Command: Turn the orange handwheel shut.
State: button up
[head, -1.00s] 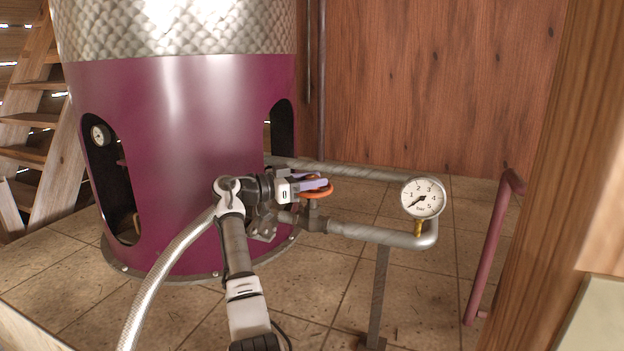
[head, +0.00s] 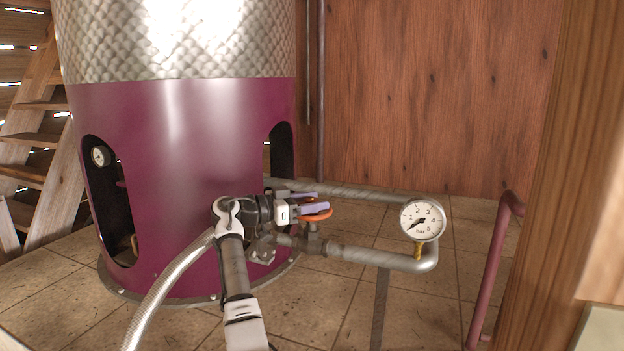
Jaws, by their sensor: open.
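The orange handwheel (head: 319,216) sits on a valve on the grey pipe beside the purple still. Only its right part shows; the rest is hidden behind my gripper. My gripper (head: 312,202) is at the wheel, with its two pale purple fingers apart, one above the other in the picture. The nearer finger overlaps the orange rim. I cannot tell whether the fingers touch the rim.
The purple still (head: 180,170) stands close to the left of my gripper. A pressure gauge (head: 422,220) stands on the pipe (head: 365,256) at right, its needle low. A pink rail (head: 492,265) and a wooden post (head: 545,180) stand farther right. Wooden stairs (head: 35,150) are at left.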

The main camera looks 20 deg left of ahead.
aim_at(312, 199)
notch_tip(312, 199, up, 20)
jog(key=p, duration=0.2)
jog(key=shift+f+p, duration=0.15)
jog(key=shift+p, duration=0.25)
